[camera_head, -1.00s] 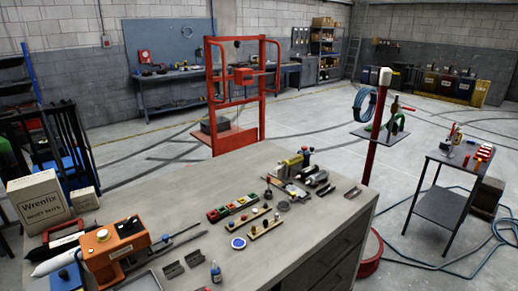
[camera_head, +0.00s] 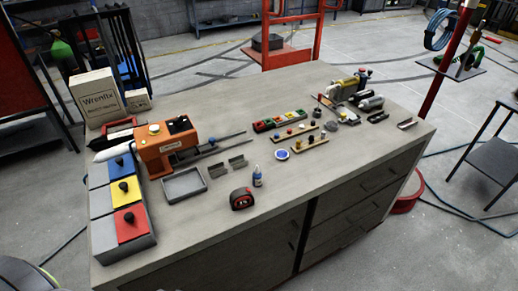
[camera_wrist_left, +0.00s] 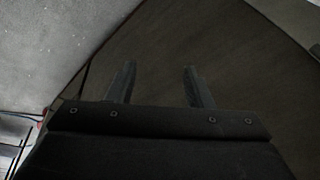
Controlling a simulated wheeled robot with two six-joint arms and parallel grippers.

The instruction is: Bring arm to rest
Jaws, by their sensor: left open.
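My left gripper (camera_wrist_left: 160,85) shows in the left wrist view with its two dark fingers apart and nothing between them. A dark, flat surface fills the view behind the fingers, with a pale floor at the upper left. Neither arm shows in the head view. The workbench (camera_head: 330,180) stands in the middle of the head view, with tools and parts on its top. My right gripper is not in view.
On the bench are an orange machine (camera_head: 160,150), a grey tray (camera_head: 185,185), a tape measure (camera_head: 242,199), a cardboard box (camera_head: 97,97) and colored lidded bins (camera_head: 131,222). A red post (camera_head: 445,65) stands beyond its right end.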

